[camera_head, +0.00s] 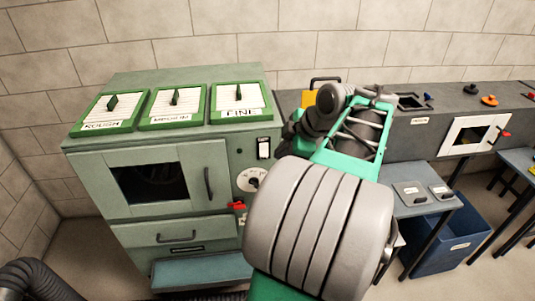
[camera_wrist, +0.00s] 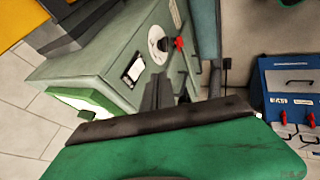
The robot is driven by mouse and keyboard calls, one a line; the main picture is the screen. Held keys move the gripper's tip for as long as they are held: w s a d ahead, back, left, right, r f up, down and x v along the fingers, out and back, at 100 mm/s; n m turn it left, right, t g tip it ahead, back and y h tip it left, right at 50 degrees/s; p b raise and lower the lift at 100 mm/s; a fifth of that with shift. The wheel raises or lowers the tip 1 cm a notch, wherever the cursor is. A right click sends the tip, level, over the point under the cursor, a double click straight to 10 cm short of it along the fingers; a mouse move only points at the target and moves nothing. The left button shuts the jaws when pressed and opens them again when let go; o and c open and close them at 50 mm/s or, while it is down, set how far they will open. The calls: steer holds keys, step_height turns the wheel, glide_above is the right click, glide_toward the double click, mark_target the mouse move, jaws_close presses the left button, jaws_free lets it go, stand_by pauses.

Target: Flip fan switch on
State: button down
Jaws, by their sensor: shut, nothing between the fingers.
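The fan switch appears to be the black-and-white rocker (camera_head: 264,148) on the right front of the green-grey cabinet (camera_head: 195,240). In the wrist view the switch (camera_wrist: 134,70) lies to the left of my fingertips. Whether it is on or off is too small to tell. My gripper (camera_wrist: 158,88) is shut and empty, its dark fingers pointing towards the cabinet front. They look apart from the switch, though the gap is hard to judge. In the head view my arm is just right of the cabinet and its fingertips are mostly hidden.
Below the switch are a white dial (camera_head: 252,179) and a red knob (camera_head: 237,205). A grey counter (camera_head: 400,140) runs right, with a small table (camera_head: 425,203) and blue bin (camera_head: 450,245) in front.

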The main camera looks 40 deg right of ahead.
mark_target(268, 152)
steer(key=w+f, duration=0.2)
steer(key=w+d+f+p, duration=0.1)
steer(key=w+f, duration=0.1)
steer(key=w, duration=0.1)
steer(key=w+f+p, duration=0.1)
steer(key=w+f, duration=0.1)
steer(key=shift+w+d+f, duration=0.1)
steer(key=shift+w+d, duration=0.1)
steer(key=shift+d, duration=0.2)
steer(key=shift+d+f+b, duration=0.1)
steer(key=shift+f+b, duration=0.3)
steer(key=shift+b, duration=0.55)
steer(key=shift+w+r, duration=0.15)
steer(key=shift+r, duration=0.3)
